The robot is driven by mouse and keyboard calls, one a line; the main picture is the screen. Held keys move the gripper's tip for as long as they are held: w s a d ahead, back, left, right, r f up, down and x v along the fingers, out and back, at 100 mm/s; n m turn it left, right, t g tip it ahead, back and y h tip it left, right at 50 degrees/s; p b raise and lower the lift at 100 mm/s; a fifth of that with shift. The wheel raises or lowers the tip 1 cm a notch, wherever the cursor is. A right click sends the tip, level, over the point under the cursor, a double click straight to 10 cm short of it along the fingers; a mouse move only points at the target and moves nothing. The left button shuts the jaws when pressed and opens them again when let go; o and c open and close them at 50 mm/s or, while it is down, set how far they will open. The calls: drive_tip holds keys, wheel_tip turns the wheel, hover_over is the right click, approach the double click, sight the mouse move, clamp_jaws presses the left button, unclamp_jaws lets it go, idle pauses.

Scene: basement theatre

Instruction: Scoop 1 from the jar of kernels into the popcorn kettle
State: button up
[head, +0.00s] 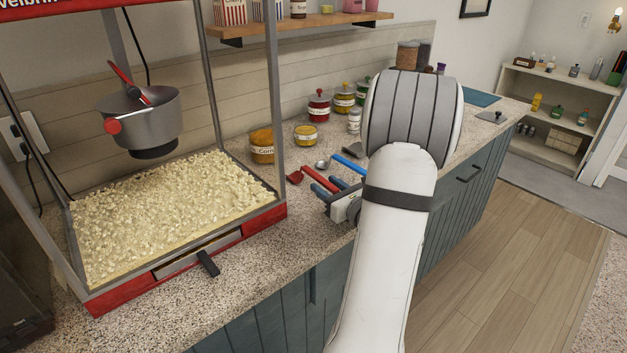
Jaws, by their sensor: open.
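The popcorn kettle (150,118), grey with a red handle, hangs inside the popcorn machine (190,250). A jar of orange-yellow kernels (262,147) with a partly readable label stands on the counter just right of the machine. A red-handled scoop (318,180) lies on the counter in front of the jar. A blue-handled one (347,162) and a small metal bowl-like end (321,164) lie close by. My gripper (340,196) is open, low over the counter by the red handle. My arm hides part of it; I cannot tell whether it touches the handle.
A low yellow container (306,135) and several lidded jars, one red (319,106), stand along the wall. A wooden shelf (300,24) hangs above. Counter (290,238) in front of the gripper is clear.

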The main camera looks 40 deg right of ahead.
drive_tip(key=shift+w, duration=0.85)
drive_tip(key=shift+c, duration=0.2)
clamp_jaws()
